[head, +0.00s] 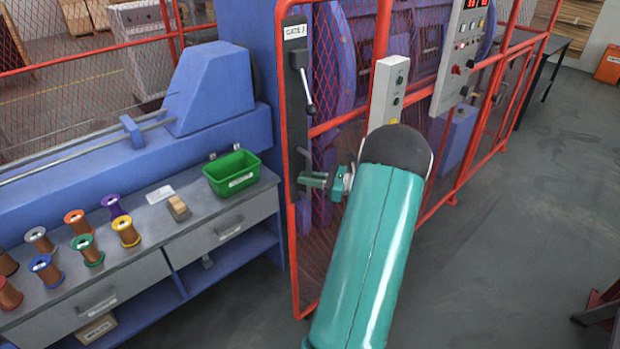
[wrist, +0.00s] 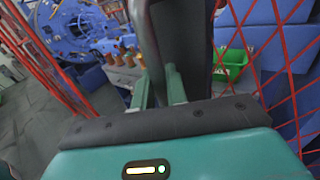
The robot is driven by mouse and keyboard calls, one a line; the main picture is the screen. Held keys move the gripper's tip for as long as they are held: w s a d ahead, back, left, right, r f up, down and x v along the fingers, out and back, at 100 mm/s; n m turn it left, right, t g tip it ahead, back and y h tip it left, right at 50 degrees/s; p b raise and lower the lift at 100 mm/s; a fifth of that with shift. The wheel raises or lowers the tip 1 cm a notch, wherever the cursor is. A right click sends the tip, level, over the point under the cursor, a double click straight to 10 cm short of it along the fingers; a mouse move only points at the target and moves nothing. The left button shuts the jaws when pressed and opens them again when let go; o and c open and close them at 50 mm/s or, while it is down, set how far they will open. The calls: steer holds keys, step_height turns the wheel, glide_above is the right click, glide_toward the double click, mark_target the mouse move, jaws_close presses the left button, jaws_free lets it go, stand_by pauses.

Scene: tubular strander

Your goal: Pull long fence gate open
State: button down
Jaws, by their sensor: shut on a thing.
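The fence gate (head: 330,125) has a red frame with red mesh and a "GATE 1" label at its top left. A dark lock plate (head: 294,130) runs down its left edge, with a lever (head: 307,92) hanging from its upper part. My gripper (head: 312,180) is at the lower part of this plate, its green fingers pointing left. In the wrist view, its fingers (wrist: 160,88) are shut on a grey upright handle (wrist: 146,45) in front of the dark plate. My arm hides the gate's lower right. I cannot tell how far the gate stands open.
A workbench (head: 180,238) with several wire spools and a green bin (head: 232,173) stands left of the gate. A control box (head: 388,92) and a control panel (head: 460,55) stand to the right along the red fence. Grey floor (head: 500,240) is clear at right.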

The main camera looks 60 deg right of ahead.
steer(key=c, duration=1.5)
jaws_free()
steer(key=shift+a, duration=0.1)
steer(key=v, duration=1.3)
steer(key=shift+s+d, duration=0.2)
steer(key=shift+s, duration=0.15)
